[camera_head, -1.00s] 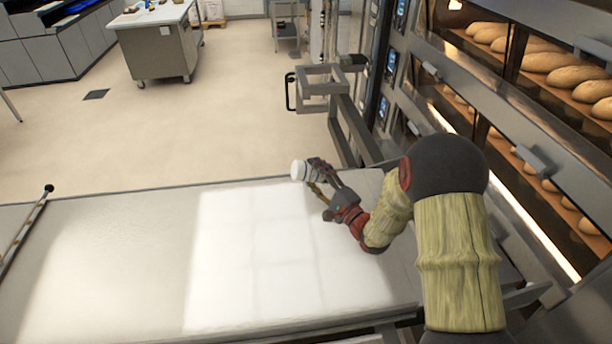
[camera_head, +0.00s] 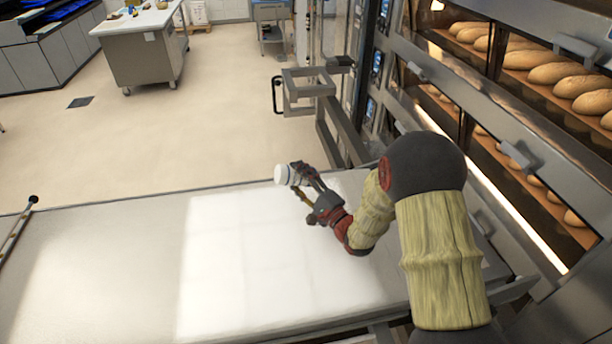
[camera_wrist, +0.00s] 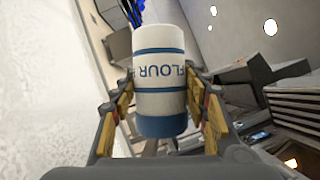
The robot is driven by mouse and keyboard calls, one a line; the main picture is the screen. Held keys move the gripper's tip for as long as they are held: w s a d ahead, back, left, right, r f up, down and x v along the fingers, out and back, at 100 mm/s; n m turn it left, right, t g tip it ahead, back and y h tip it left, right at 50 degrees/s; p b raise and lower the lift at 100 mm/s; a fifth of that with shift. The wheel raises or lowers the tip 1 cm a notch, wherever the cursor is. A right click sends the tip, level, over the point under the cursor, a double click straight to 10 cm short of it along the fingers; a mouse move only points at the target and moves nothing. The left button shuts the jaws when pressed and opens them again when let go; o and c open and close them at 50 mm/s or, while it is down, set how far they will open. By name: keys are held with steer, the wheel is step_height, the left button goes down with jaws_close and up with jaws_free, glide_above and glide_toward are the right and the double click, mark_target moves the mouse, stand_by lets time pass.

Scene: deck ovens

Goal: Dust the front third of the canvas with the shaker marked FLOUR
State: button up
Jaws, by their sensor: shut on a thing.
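My gripper (camera_head: 304,181) is shut on the FLOUR shaker (camera_head: 284,175), a white cylinder, and holds it above the far edge of the canvas. In the wrist view the shaker (camera_wrist: 160,88) lies between the two finger pads, with blue bands and the word FLOUR reading upside down. The shaker is tilted onto its side in the head view, its white end pointing left. The canvas (camera_head: 215,265) is a pale sheet on the loader table. A bright white area covers much of it; I cannot tell flour from light there.
The deck ovens (camera_head: 500,140) with loaves stand close on the right. A metal frame with a handle (camera_head: 305,92) stands beyond the table. A steel worktable (camera_head: 142,50) stands far back.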

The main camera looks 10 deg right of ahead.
steer(key=shift+s+a+r, duration=0.1)
steer(key=shift+a, duration=0.8)
steer(key=shift+w+d, duration=0.2)
steer(key=shift+d, duration=1.7)
steer(key=shift+w+d, duration=0.15)
steer(key=shift+d, duration=1.75)
steer(key=shift+d+r+n+p, duration=0.2)
steer(key=shift+r+n+p, duration=0.15)
steer(key=shift+n, duration=0.15)
steer(key=n+p, duration=0.1)
steer(key=n+g, duration=0.1)
steer(key=n, duration=0.1)
steer(key=shift+r+p, duration=0.4)
steer(key=d+r+n+g+h+b, duration=0.2)
steer(key=d+r+n+h+b, duration=0.3)
steer(key=n, duration=0.8)
steer(key=h, duration=0.2)
steer(key=shift+w+g+h, duration=0.2)
steer(key=shift+g+h, duration=0.1)
steer(key=shift+g, duration=0.1)
steer(key=shift+r, duration=0.1)
